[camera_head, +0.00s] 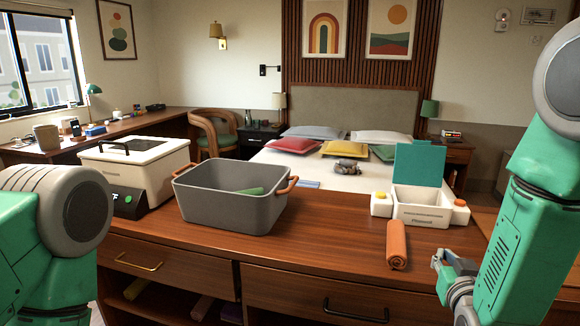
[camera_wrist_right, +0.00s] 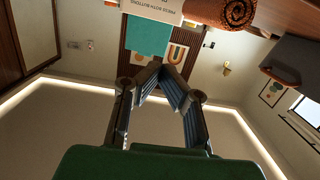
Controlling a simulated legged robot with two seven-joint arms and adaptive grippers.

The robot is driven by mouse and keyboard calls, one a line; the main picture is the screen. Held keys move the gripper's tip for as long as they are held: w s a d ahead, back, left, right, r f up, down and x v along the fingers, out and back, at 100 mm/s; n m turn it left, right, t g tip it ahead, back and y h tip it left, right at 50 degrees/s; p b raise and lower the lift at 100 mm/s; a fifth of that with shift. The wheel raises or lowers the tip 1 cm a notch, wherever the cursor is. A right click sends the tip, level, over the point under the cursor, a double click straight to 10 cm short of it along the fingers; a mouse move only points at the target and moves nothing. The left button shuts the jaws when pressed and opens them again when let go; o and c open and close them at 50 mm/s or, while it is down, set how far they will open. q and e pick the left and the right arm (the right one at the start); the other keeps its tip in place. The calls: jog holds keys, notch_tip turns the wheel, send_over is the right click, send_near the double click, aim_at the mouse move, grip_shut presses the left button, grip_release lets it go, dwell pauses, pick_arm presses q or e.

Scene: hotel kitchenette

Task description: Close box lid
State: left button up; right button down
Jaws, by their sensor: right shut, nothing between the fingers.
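A small white box (camera_head: 415,216) stands on the wooden counter at the right in the head view. Its teal lid (camera_head: 418,163) is open and stands upright at the box's back. A yellow button (camera_head: 381,195) is on its left side and an orange button (camera_head: 460,203) on its right side. The lid (camera_wrist_right: 148,37) and the box (camera_wrist_right: 158,9) also show upside down in the right wrist view. My right gripper (camera_head: 438,262) is shut and empty, in front of the box and to its right, apart from it. Its fingertips meet in the wrist view (camera_wrist_right: 162,70). My left gripper is out of view; only my left arm shows.
A rolled orange towel (camera_head: 397,245) lies in front of the box, left of my right gripper. A grey bin (camera_head: 230,205) with orange handles and a white cooler-like box (camera_head: 135,165) stand on the counter's left. Counter between bin and towel is clear.

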jog(key=s+a+f+n+g+y, duration=0.2)
jog(key=s+f+g, duration=0.9)
jog(key=s+f, duration=1.2)
jog(key=shift+s+a+f+y, duration=0.25)
jog(key=shift+f+y, duration=0.35)
jog(key=shift+f, duration=0.35)
jog(key=c, duration=2.2)
grip_release()
jog(key=s+f+g, duration=0.1)
jog(key=s, duration=0.2)
jog(key=s+f+g, duration=0.1)
jog(key=s, duration=0.3)
jog(key=s+f+n+g, duration=0.1)
jog(key=s+g, duration=0.1)
jog(key=s, duration=0.1)
jog(key=shift+s, duration=0.2)
jog(key=o, duration=0.6)
jog(key=shift+s+g+y, duration=0.3)
jog(key=shift+s, duration=0.25)
jog(key=shift+s+d, duration=0.1)
jog(key=shift+d, duration=0.05)
